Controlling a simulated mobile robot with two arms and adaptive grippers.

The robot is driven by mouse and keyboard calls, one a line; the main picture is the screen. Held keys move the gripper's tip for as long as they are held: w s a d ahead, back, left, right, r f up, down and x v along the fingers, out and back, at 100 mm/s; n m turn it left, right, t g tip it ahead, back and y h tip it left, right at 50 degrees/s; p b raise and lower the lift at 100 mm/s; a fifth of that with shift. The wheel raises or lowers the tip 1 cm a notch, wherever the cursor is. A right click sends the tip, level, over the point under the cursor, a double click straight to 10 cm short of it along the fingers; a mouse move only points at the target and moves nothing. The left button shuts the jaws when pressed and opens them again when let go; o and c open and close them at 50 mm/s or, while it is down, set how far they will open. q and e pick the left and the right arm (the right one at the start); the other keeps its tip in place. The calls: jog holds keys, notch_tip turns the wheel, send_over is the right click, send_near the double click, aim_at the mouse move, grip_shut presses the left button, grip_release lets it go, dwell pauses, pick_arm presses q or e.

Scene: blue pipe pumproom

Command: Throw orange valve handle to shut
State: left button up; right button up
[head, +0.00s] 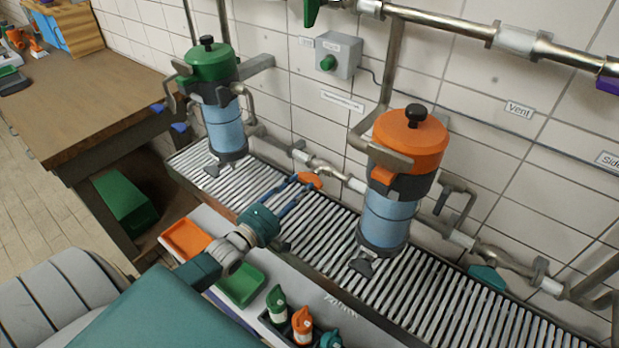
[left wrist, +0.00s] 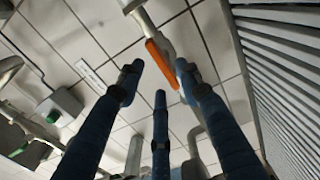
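The orange valve handle (head: 309,180) sits on the pipe along the wall, low above the slatted grate, between the two canisters. My left gripper (head: 300,186) reaches to it from the front, its blue fingers open. In the left wrist view the orange handle (left wrist: 162,62) shows as a long narrow bar on the pale pipe, beyond the spread fingertips (left wrist: 163,85) and roughly between them. No finger is clearly touching it. My right gripper is in neither view.
A green-lidded canister (head: 208,62) and an orange-lidded canister (head: 410,140) stand on the grate (head: 330,243). A teal handle (head: 488,278) is farther right. Orange (head: 185,239) and green (head: 241,285) trays lie in front. A grey box with a green knob (head: 338,56) is on the wall.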

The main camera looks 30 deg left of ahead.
aim_at(306, 182)
pick_arm(q)
jog(key=w, duration=0.3)
jog(key=shift+w+d, duration=0.1)
jog(key=shift+w, duration=0.75)
jog(key=shift+w+d, duration=0.1)
jog(key=shift+f, duration=0.1)
grip_shut()
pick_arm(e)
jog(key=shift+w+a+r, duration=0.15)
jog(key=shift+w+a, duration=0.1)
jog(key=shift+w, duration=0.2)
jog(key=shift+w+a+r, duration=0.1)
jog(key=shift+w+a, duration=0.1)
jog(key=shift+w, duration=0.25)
